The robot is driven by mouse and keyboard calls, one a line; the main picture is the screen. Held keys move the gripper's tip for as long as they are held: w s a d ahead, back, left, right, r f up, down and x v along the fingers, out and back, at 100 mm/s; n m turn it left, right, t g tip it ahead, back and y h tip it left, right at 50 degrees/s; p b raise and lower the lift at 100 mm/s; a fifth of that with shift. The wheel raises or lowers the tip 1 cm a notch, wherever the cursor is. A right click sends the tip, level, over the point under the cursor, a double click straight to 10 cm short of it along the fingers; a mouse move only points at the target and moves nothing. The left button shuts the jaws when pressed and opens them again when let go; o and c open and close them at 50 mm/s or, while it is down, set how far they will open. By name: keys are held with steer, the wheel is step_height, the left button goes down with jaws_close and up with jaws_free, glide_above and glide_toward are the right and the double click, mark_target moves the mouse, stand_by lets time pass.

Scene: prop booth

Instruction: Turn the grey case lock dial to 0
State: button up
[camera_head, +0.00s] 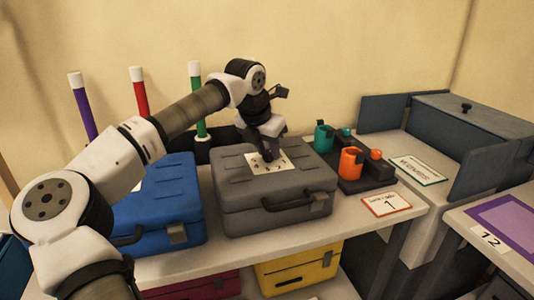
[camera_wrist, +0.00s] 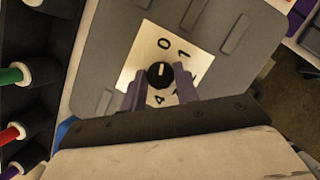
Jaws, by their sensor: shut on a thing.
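The grey case (camera_head: 240,205) lies on the table, with a white number plate on its lid. In the wrist view the plate (camera_wrist: 148,42) carries a black round dial (camera_wrist: 160,75) with a short white mark. The mark points up in the picture, roughly toward the 0; the 1 is to its upper right and the 4 below. My gripper (camera_head: 268,154) is above the lid in the head view. In the wrist view my gripper's purple fingers (camera_wrist: 161,78) are shut on the dial from both sides. Some numerals are hidden by the fingers.
A blue case (camera_head: 175,205) stands close at the left. Behind are purple, red and green rods (camera_head: 198,100) with white caps. A black rack with green and orange cups (camera_head: 350,163) is at the right.

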steer(key=shift+n+y, duration=0.3)
steer(key=shift+n, duration=0.3)
steer(key=shift+b, duration=0.3)
steer(key=o, duration=1)
steer(key=shift+c, duration=0.2)
steer(key=shift+r, duration=0.1)
steer(key=v, duration=1.3)
steer(key=shift+s+r, duration=0.25)
steer(key=shift+s, duration=0.1)
